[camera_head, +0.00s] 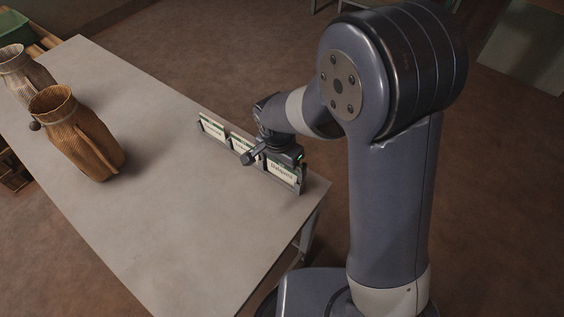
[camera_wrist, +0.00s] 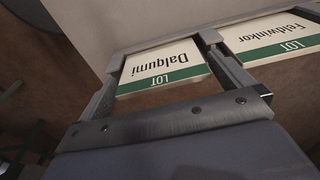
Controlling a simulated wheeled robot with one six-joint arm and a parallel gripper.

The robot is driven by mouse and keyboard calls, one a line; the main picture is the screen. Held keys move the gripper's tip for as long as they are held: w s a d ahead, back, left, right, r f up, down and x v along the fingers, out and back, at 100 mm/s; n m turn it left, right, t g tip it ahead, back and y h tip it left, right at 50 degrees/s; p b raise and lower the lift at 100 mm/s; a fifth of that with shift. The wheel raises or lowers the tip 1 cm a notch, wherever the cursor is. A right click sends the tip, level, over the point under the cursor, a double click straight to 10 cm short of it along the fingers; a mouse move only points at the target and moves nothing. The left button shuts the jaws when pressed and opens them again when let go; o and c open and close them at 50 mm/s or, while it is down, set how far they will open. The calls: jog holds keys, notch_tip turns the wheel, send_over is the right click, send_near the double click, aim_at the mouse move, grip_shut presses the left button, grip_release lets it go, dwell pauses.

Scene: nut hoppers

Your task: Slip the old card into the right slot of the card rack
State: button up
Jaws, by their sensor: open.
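The card rack (camera_head: 303,181) is a dark, low holder on the table near its right edge, with three slots in a row. Its right slot holds a white card (camera_head: 281,171) with a green band, which reads "Dalqumi" in the wrist view (camera_wrist: 160,62). The middle card (camera_wrist: 275,38) reads "Feldwinkor"; my gripper partly covers it in the head view. The left card (camera_head: 212,130) is too small to read. No label marks which card is old. My gripper (camera_head: 272,156) is open at the rack's right part, its fingers on either side of the Dalqumi card.
Two woven, basket-like hoppers stand at the table's left: a brown one (camera_head: 78,135) and a paler one (camera_head: 22,75) behind it. The grey table top (camera_head: 165,165) between them and the rack is clear. The table's right edge is close to the rack.

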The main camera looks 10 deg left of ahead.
notch_tip(320, 180, up, 12)
jog(key=s+p, duration=0.1)
jog(key=shift+s+a+r, duration=0.15)
jog(key=shift+a, duration=0.25)
jog(key=f, duration=0.4)
jog(key=w+f+b, duration=0.1)
jog(key=f, duration=0.8)
jog(key=shift+w+d, duration=0.15)
jog(key=shift+d, duration=0.25)
jog(key=shift+r, duration=2.3)
